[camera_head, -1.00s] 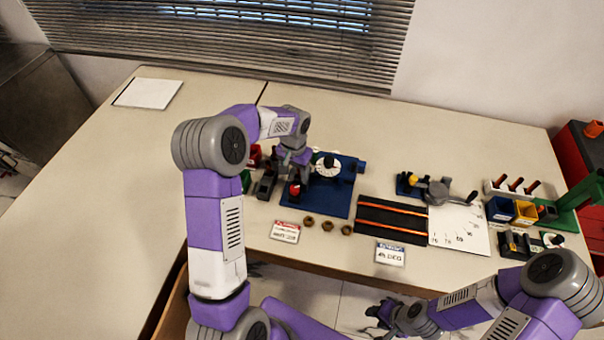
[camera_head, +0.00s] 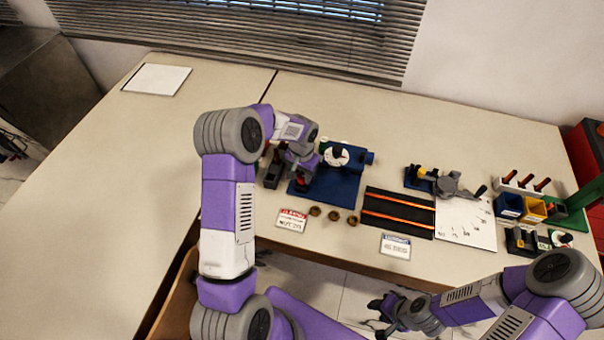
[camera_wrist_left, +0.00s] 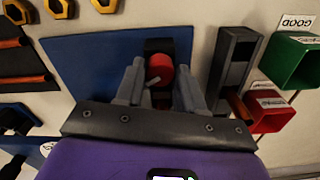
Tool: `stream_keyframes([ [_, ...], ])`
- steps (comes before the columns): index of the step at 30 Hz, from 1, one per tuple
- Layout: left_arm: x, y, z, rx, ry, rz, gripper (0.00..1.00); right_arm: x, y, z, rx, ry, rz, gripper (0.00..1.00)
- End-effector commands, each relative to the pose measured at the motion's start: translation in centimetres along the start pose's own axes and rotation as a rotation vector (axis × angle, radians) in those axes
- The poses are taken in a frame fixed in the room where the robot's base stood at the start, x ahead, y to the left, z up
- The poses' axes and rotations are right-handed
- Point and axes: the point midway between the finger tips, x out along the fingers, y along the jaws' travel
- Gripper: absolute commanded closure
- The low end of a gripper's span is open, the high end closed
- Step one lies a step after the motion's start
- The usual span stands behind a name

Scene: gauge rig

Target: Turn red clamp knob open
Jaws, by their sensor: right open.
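The red clamp knob (camera_head: 302,182) is on the blue base plate (camera_head: 345,190), mostly hidden by my left gripper (camera_head: 299,174) in the head view. In the left wrist view, the red knob (camera_wrist_left: 160,69) shows between the two fingers of my left gripper (camera_wrist_left: 160,70), in front of a dark block. The fingers stand apart on either side of the knob, with a narrow gap visible. Whether they touch it lower down I cannot tell. My right gripper (camera_head: 381,314) is open and empty, off the table's front edge.
A white dial (camera_head: 336,156) stands behind the knob on the plate. A dark block (camera_wrist_left: 233,65) and red (camera_wrist_left: 266,110) and green (camera_wrist_left: 293,60) bins are beside it. Several nuts (camera_head: 333,215) and a red-headed card (camera_head: 291,219) lie in front.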

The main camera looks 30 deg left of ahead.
Motion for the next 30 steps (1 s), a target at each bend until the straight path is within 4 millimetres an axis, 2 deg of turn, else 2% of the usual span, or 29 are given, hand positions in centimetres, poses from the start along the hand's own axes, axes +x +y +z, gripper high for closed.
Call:
stream_keyframes([
  [1,0.0,0.0,0.0,0.000,0.000,0.000,0.70,0.0,0.0,0.0,0.000,0.000,0.000,0.57],
  [6,0.0,0.0,0.0,0.000,0.000,0.000,0.96,0.0,0.0,0.0,0.000,0.000,0.000,0.57],
  [17,0.0,0.1,0.0,-0.057,0.001,-0.001,0.97,0.2,0.1,0.0,0.000,0.000,0.000,0.57],
  [30,0.0,0.0,0.0,-0.402,0.001,-0.001,0.97,1.1,0.4,0.0,0.000,0.000,0.000,0.57],
])
